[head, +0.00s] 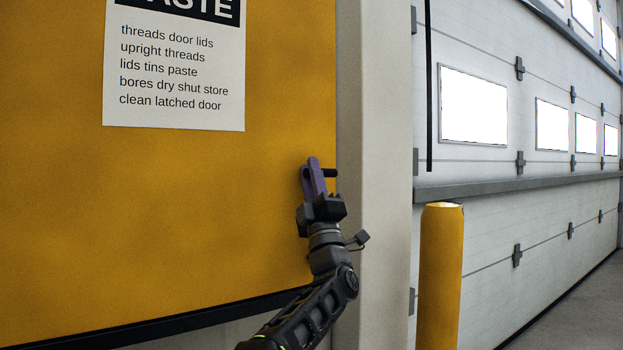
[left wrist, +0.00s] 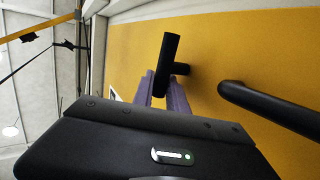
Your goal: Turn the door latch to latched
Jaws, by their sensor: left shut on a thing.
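The yellow door (head: 200,210) fills the left of the head view. In the left wrist view the latch (left wrist: 168,62) is a black round bar on a short stem that stands out from the yellow panel. My left gripper (head: 314,178) has purple fingers and is at the door's right edge. In the left wrist view its fingers (left wrist: 162,95) are shut on the latch, one on each side of the bar. In the head view a short black piece of the latch (head: 330,173) shows right of the fingers; the rest is hidden behind them. My right gripper is not in view.
A black bar handle (left wrist: 270,108) stands out from the yellow panel beside the latch. A pale post (head: 375,200) borders the door. A white sign (head: 175,75) is on the door. A yellow bollard (head: 440,275) stands before the white sectional wall door (head: 490,215).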

